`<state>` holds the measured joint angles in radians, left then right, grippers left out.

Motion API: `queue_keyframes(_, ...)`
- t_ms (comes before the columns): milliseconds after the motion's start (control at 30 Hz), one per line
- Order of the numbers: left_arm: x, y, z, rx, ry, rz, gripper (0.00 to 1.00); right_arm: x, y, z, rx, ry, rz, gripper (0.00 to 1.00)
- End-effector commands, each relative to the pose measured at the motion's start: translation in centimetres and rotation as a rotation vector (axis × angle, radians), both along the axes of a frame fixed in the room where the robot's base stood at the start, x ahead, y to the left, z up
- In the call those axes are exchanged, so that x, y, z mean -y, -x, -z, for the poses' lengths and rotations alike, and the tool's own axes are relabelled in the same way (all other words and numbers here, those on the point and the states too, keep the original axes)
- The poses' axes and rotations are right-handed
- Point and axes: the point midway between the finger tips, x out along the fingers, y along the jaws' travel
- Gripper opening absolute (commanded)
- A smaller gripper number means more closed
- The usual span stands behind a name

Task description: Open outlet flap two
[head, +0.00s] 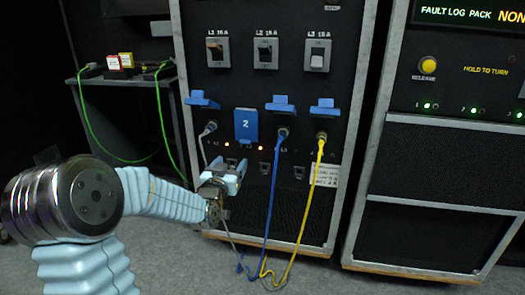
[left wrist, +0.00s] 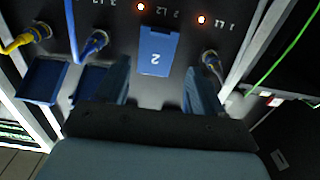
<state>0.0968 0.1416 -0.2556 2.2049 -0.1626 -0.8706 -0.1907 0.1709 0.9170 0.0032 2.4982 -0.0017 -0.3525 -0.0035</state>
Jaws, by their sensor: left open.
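Outlet flap two (head: 246,125) is a blue cover marked 2 on the black rack panel. It hangs flat over its outlet, closed. My left gripper (head: 226,174) is open and empty, below and slightly left of the flap in the head view. In the left wrist view, which shows the panel upside down, flap two (left wrist: 156,52) appears beyond and between the spread fingers (left wrist: 157,82). I see no contact with it. The outlet behind the flap is hidden. My right gripper is not in view.
Neighbouring flaps (head: 202,102), (head: 280,106) and (head: 325,108) are raised. Grey, blue (head: 277,185) and yellow (head: 315,185) cables are plugged in under them and hang beside my gripper. Switches (head: 266,53) sit above. A second rack (head: 430,170) stands right, a shelf (head: 125,80) left.

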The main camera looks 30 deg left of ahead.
Motion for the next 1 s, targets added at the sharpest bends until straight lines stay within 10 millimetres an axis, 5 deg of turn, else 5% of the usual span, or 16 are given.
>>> queue_keyframes(500, -2.4, -10.5, 0.1, -0.006, 0.002, 0.002, 0.68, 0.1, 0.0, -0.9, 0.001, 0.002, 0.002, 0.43)
queue_keyframes(1000, -2.9, -12.5, 0.2, -0.006, 0.004, 0.002, 0.68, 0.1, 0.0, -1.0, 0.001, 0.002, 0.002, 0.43)
